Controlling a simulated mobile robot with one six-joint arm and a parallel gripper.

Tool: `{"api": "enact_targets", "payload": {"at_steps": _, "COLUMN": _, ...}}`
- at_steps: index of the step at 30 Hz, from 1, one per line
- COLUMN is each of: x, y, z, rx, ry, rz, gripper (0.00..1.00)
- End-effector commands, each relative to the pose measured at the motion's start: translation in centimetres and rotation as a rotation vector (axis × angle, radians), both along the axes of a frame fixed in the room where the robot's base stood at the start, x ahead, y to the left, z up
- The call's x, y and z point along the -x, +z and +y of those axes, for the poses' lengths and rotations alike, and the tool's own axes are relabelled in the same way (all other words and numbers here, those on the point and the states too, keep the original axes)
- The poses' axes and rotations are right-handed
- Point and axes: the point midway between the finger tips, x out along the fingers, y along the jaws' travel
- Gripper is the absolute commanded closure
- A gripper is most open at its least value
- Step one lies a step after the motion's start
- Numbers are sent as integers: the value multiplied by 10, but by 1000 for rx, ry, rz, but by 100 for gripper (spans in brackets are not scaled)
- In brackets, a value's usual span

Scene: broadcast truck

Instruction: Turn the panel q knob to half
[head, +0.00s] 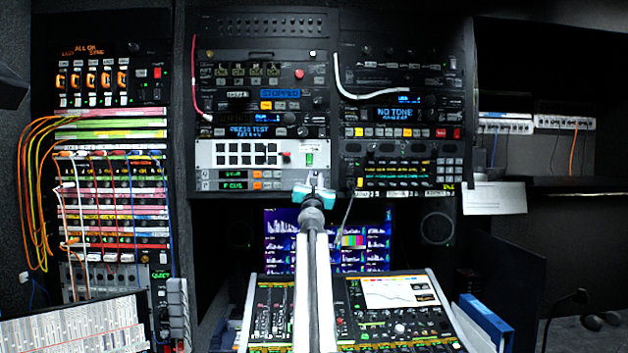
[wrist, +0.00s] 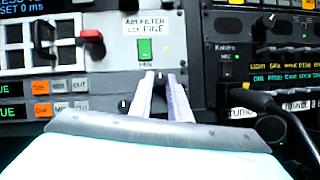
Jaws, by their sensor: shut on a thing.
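My gripper (wrist: 161,84) reaches the lower right of the rack panel, under a green lit switch. Its two pale fingers are closed around a small dark knob (wrist: 160,76) with a light pointer mark, which I take as the panel q knob. Its label is hidden, and its exact setting is too small to read. In the head view my gripper (head: 313,180) covers the knob, at the right of the rows lettered P and Q. The Q row has a green display (head: 233,185) and small orange and grey buttons.
Another small knob (wrist: 124,104) sits just left of my fingers. The green switch (wrist: 145,49) is close above, and a red lever (wrist: 91,35) is at upper left. A black plug and cable (wrist: 262,101) stick out on the right. A mixing console (head: 275,310) stands below.

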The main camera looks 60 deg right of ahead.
Motion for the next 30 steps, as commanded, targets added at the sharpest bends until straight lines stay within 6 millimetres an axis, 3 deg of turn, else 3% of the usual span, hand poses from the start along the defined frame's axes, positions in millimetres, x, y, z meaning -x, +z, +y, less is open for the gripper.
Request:
{"api": "enact_targets", "payload": {"at_steps": 9, "x": 2, "y": 0, "z": -2, "rx": -2, "ry": -4, "rz": -3, "gripper": 100}}
{"api": "enact_targets", "payload": {"at_steps": 10, "x": 2, "y": 0, "z": -2, "rx": -2, "ry": -4, "rz": -3, "gripper": 82}}
{"api": "enact_targets", "payload": {"at_steps": 13, "x": 1, "y": 0, "z": -1, "rx": -2, "ry": -3, "rz": -2, "gripper": 65}}
{"api": "enact_targets", "payload": {"at_steps": 30, "x": 4, "y": -4, "z": 6, "rx": -1, "ry": 0, "rz": -1, "gripper": 65}}
